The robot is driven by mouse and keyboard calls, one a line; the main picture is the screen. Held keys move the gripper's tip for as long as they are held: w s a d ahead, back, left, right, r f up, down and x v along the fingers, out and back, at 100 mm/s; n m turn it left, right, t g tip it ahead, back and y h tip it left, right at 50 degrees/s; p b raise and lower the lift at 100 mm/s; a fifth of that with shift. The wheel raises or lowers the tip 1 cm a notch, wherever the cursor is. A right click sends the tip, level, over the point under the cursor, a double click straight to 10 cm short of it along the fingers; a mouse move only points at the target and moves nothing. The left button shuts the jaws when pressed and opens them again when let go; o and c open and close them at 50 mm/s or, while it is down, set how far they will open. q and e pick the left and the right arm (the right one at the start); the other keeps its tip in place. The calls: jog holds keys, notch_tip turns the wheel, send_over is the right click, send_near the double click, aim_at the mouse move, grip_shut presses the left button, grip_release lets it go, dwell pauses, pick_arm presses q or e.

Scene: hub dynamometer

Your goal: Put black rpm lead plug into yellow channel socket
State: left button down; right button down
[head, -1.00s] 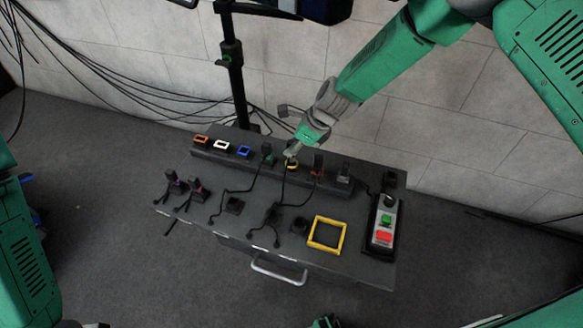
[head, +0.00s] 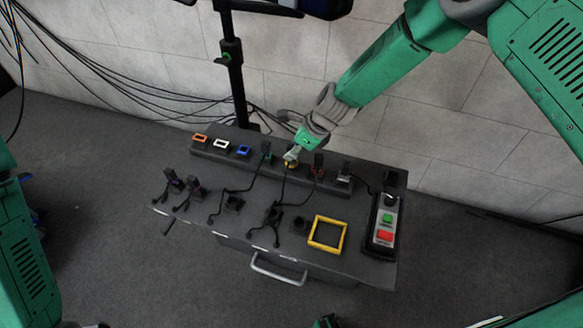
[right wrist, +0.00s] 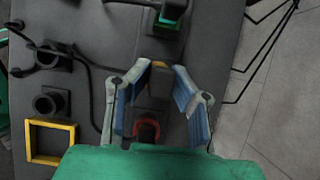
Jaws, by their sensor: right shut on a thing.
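My right gripper (head: 290,160) is over the yellow channel socket (head: 287,165) in the socket row. It also shows in the right wrist view (right wrist: 162,72), its blue-padded fingers shut on a dark plug, the black rpm lead plug (right wrist: 159,84). A black lead (head: 283,187) runs from there toward the front of the bench top. Only a sliver of the yellow socket (right wrist: 159,66) shows beyond the plug in the wrist view; the rest is hidden. I cannot tell how deep the plug sits.
Dark plugs stand at the green socket (head: 266,156) and red socket (head: 317,170) on either side. Orange (head: 200,139), white (head: 221,144) and blue (head: 243,150) sockets are empty. A yellow square frame (head: 314,231) and a button box (head: 384,228) lie at the right.

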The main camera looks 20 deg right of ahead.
jog(key=shift+f, duration=0.5)
jog(key=c, duration=1.3)
grip_release()
jog(key=shift+c, duration=0.2)
jog(key=shift+d+r, duration=0.1)
jog(key=shift+r, duration=0.1)
jog(key=v, duration=1.1)
jog(key=shift+r, duration=0.2)
jog(key=shift+s+d, duration=0.1)
